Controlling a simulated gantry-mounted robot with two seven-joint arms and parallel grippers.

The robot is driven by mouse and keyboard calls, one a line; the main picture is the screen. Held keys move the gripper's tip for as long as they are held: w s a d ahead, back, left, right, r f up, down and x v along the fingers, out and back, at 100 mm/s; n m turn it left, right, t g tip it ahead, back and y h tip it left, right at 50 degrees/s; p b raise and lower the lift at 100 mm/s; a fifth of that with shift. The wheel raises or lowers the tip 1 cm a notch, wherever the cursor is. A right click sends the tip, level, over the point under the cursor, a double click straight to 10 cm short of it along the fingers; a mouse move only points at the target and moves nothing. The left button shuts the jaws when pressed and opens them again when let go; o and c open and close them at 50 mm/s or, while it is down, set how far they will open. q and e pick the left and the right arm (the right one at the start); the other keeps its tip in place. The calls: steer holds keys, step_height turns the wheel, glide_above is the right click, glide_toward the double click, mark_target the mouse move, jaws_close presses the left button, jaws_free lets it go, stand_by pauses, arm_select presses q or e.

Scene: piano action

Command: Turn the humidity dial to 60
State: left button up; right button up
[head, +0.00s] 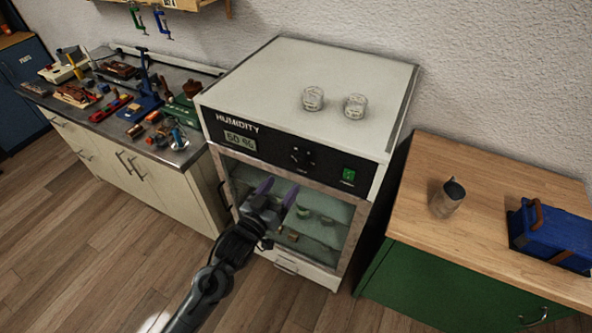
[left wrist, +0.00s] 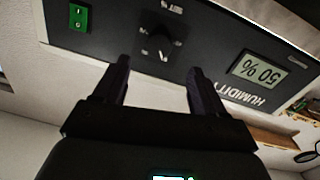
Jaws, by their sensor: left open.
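The humidity dial (head: 302,157) is a small black knob on the black front panel of the white cabinet (head: 320,70). The display (head: 240,140) left of it reads 50 %. My left gripper (head: 279,187) is open and empty, in front of the cabinet, below and left of the dial in the head view. In the left wrist view, which is upside down, the dial (left wrist: 160,43) lies just beyond the gap between the open fingertips (left wrist: 158,67), apart from them. The display (left wrist: 258,70) shows 50 % there too. My right gripper is out of view.
A green switch (head: 349,174) sits right of the dial. The cabinet's glass door (head: 335,235) is below the panel, with small items behind it. Two jars (head: 313,98) stand on top. A tool-covered bench is at left; a wooden-topped counter (head: 500,185) is at right.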

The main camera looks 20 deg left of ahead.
mark_target(298, 164)
arm_select(q)
steer(key=w, duration=0.3)
steer(key=w+d, duration=0.1)
steer(key=w, duration=0.5)
steer(key=shift+d, duration=0.2)
steer(key=c, duration=1.1)
steer(key=shift+o, duration=0.2)
steer(key=shift+r, duration=0.1)
